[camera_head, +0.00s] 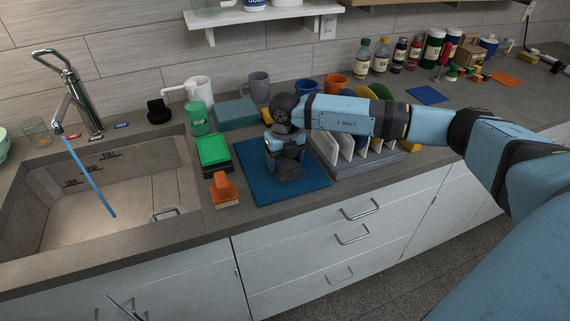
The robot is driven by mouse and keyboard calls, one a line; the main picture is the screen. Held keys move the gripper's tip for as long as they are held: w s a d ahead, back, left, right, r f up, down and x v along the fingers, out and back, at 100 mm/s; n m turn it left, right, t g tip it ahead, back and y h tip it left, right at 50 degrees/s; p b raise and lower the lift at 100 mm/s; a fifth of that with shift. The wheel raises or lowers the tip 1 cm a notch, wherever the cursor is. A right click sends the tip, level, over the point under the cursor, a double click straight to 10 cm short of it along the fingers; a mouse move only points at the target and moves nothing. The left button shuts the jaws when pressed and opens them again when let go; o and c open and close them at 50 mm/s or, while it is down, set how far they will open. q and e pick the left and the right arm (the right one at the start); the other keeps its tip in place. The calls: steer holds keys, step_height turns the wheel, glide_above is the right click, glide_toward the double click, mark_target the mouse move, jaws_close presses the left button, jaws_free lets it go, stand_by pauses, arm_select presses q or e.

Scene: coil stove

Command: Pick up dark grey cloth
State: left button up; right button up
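My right gripper (288,174) points down over a dark blue mat (262,188) on the counter, between the sink and a dish rack. Its dark fingers are low, at or just above the mat, and I cannot tell whether they are open or shut. I cannot make out a dark grey cloth clearly; dark shapes at the fingertips blend with the gripper, and the gripper and wrist hide part of the mat. My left gripper is not in view.
The dish rack (376,162) with plates stands right of the mat. A green sponge (213,150) and an orange brush (223,188) lie to its left, beside the sink (55,225). A teal box (236,113), mugs and a soap bottle (197,118) stand behind.

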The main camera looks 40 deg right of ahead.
mark_target(285, 159)
steer(key=c, duration=0.4)
step_height(285, 159, up, 20)
steer(key=shift+r+b, duration=0.1)
steer(key=shift+b, duration=0.4)
